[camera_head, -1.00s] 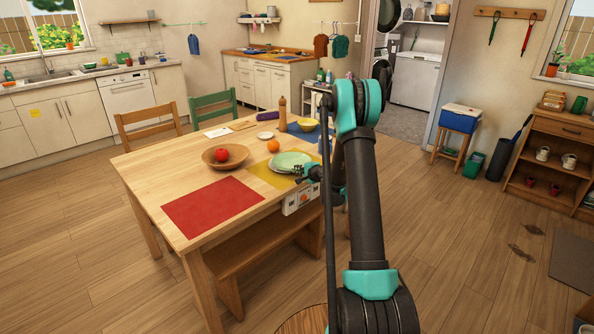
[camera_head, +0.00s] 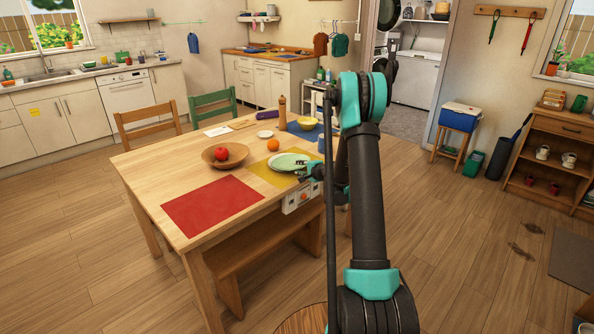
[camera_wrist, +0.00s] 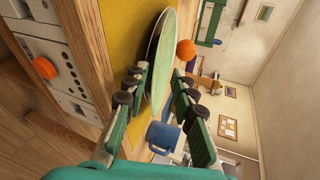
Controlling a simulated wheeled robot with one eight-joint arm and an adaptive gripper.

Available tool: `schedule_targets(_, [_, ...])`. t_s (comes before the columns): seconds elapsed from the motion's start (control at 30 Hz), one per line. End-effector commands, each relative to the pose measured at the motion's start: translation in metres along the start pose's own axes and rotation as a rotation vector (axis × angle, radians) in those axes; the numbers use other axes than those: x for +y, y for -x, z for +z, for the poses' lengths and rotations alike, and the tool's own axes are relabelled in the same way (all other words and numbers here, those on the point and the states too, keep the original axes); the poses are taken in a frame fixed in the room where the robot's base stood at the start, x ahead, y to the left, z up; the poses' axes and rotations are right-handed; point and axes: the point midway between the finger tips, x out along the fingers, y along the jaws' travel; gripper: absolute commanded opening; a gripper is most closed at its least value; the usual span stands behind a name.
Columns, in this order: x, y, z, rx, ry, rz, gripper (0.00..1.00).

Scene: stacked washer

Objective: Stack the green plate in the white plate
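The green plate (camera_head: 287,161) lies on the yellow mat near the table's right edge. In the wrist view the green plate (camera_wrist: 162,58) shows edge-on, with a pale rim along its left side; I cannot tell whether that is a separate plate beneath. My gripper (camera_head: 308,171) is at the green plate's right rim. In the wrist view my gripper (camera_wrist: 158,78) has its fingers apart, one on each side of the rim, with gaps showing.
An orange (camera_head: 273,145) and a wooden bowl with a red apple (camera_head: 221,154) stand near the plate. A blue mug (camera_wrist: 164,136) is close to my right finger. The red mat (camera_head: 212,206) is bare.

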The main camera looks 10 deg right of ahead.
Motion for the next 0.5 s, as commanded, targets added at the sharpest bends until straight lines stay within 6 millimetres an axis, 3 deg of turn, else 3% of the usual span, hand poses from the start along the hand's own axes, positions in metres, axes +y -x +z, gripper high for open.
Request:
schedule_targets(0.3, [0.0,0.068,-0.001,0.002,-0.002,-0.001,0.26])
schedule_targets(0.5, [0.0,0.091,0.0,0.001,-0.002,0.0,0.26])
